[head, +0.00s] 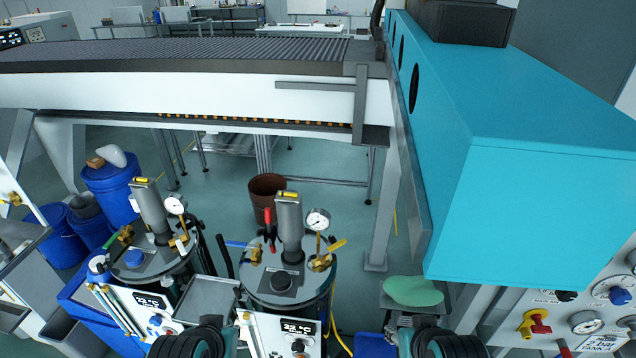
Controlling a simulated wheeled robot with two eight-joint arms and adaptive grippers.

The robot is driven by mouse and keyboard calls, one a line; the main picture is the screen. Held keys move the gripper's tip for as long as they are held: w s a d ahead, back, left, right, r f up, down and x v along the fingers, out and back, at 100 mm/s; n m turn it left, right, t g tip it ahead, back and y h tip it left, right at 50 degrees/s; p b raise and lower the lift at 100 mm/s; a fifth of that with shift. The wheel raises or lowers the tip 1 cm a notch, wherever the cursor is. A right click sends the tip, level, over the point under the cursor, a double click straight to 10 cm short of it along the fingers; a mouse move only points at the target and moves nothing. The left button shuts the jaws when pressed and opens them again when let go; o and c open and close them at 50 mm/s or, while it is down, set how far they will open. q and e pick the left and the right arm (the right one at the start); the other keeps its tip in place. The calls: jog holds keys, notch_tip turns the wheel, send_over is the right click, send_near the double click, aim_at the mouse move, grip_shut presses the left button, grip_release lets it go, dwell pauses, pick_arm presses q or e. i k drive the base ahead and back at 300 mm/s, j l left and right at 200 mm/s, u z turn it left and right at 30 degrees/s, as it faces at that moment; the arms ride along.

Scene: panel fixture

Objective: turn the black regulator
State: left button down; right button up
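Several black knobs are in the head view, and I cannot tell which one is the black regulator. One black knob (566,296) is at the top of the light panel (510,314) at the lower right. Black ribbed parts of my two arms show at the bottom edge. Neither gripper's fingers can be made out, and nothing of mine visibly touches a knob.
The panel also has a blue knob (620,296), a red-and-yellow valve (534,322) and a gauge (586,322). A big teal housing (540,190) overhangs it. A second tank (150,262) stands left. A green pad (412,291) is between the middle tank and the panel.

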aim_at(562, 295)
jog(key=z, duration=1.75)
jog(key=l+z, duration=0.25)
jog(key=z, duration=0.15)
jog(key=i+l+z, duration=0.15)
jog(key=z, duration=0.25)
jog(key=l, duration=0.1)
